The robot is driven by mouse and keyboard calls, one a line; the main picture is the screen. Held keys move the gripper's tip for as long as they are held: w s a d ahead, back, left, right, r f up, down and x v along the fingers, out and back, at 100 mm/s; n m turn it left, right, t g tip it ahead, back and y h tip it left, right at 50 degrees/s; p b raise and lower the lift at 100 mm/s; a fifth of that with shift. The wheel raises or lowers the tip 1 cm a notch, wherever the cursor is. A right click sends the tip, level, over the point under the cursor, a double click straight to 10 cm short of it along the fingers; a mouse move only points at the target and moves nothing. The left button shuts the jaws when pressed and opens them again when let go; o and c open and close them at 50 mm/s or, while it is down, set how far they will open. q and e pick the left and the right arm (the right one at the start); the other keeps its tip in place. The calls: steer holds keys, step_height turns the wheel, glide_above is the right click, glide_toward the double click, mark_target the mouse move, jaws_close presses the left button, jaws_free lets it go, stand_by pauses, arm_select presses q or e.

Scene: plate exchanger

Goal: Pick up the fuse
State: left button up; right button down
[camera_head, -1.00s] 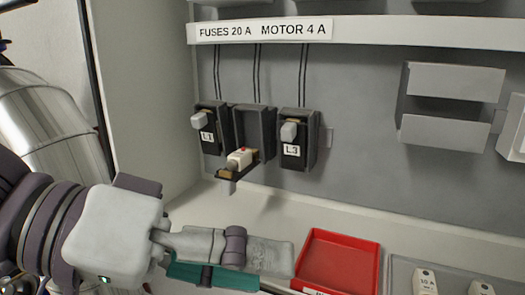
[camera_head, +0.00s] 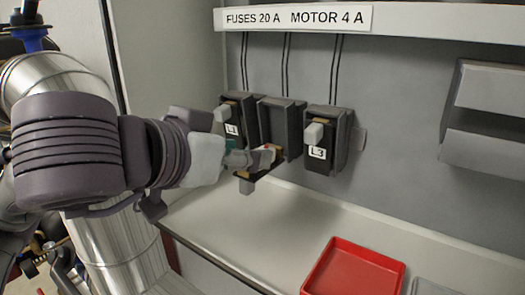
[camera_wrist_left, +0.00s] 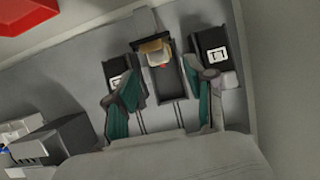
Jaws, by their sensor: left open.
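The fuse (camera_head: 268,148) is white with a red mark and lies in the swung-out drawer (camera_head: 246,187) of the middle fuse holder (camera_head: 279,115). In the head view my left gripper (camera_head: 258,160) is at the drawer and covers much of the fuse. In the left wrist view the fuse (camera_wrist_left: 158,60) lies in the space between the two spread fingers (camera_wrist_left: 160,77). The gripper is open, and I see no finger closed on the fuse. My right gripper is not in view.
Closed holders L1 (camera_head: 231,127) and L3 (camera_head: 317,152) flank the middle one closely. A red tray (camera_head: 352,272) stands on the pale shelf (camera_head: 262,225) below. Grey wall ducts (camera_head: 490,85) are at the right. The shelf left of the tray is clear.

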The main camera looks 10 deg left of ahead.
arm_select(q)
steer(key=p+x, duration=0.3)
steer(key=x, duration=0.1)
steer(key=shift+w, duration=0.25)
steer(key=shift+w+d+f, duration=0.2)
steer(key=shift+w, duration=0.15)
steer(key=shift+s, duration=0.15)
steer(key=c, duration=0.4)
jaws_close()
